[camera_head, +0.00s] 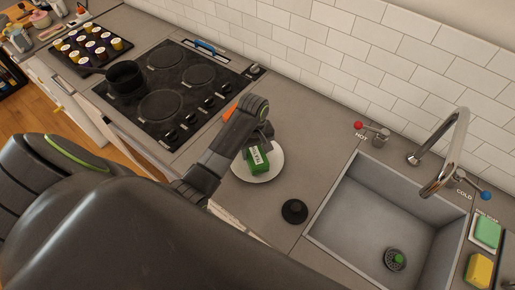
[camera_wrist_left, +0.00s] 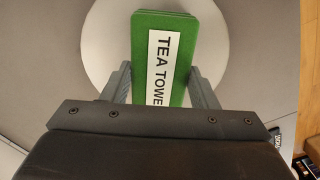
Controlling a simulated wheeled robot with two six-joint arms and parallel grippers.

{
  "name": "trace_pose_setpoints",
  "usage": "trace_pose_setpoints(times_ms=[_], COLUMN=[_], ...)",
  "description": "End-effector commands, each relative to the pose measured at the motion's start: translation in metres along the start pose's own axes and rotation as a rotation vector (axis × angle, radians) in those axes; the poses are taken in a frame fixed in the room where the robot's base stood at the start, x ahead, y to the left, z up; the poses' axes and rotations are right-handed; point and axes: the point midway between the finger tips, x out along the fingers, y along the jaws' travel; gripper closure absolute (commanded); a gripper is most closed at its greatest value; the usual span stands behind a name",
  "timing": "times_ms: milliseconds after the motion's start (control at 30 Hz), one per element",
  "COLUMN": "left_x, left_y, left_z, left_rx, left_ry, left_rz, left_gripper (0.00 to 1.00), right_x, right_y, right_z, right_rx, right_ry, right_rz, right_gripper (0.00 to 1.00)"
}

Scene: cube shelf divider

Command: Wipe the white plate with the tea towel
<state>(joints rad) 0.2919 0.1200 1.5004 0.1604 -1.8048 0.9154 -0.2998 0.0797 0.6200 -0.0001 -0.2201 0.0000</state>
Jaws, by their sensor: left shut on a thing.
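The white plate (camera_head: 270,168) lies on the grey counter between the stove and the sink. The green tea towel (camera_head: 256,158), a folded block with a white label, is over the plate. My left gripper (camera_head: 262,140) is shut on the tea towel. In the left wrist view the tea towel (camera_wrist_left: 180,40) sits between the two fingers of my left gripper (camera_wrist_left: 160,85), with the white plate (camera_wrist_left: 105,45) behind it. I cannot tell whether the towel touches the plate. My right gripper is not in view.
A black round stopper (camera_head: 294,211) lies on the counter near the plate. The sink (camera_head: 368,215) with its tap (camera_head: 449,155) is to the right. The stove (camera_head: 170,90) with a black pan (camera_head: 125,77) is to the left. An orange object (camera_head: 229,112) lies behind my left arm.

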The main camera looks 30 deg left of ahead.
Motion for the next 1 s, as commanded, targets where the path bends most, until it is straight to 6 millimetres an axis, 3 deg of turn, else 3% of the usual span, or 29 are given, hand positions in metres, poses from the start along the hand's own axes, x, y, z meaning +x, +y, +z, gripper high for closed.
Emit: trace_pose_setpoints(times_ms=[233, 600, 1000], left_x=[0.002, 0.0, 0.0], left_y=[0.001, 0.021, 0.018], left_z=[0.0, 0.001, 0.0], left_rx=[-0.001, -0.001, -0.001], left_ry=[-0.003, -0.002, -0.002], left_rz=[-0.004, -0.003, -0.003], left_gripper=[0.9, 0.9, 0.9], right_x=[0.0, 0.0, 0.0], right_y=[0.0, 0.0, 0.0], right_z=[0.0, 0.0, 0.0], right_rx=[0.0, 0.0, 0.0], right_ry=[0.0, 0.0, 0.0], right_rz=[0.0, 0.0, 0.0], right_gripper=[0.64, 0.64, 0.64])
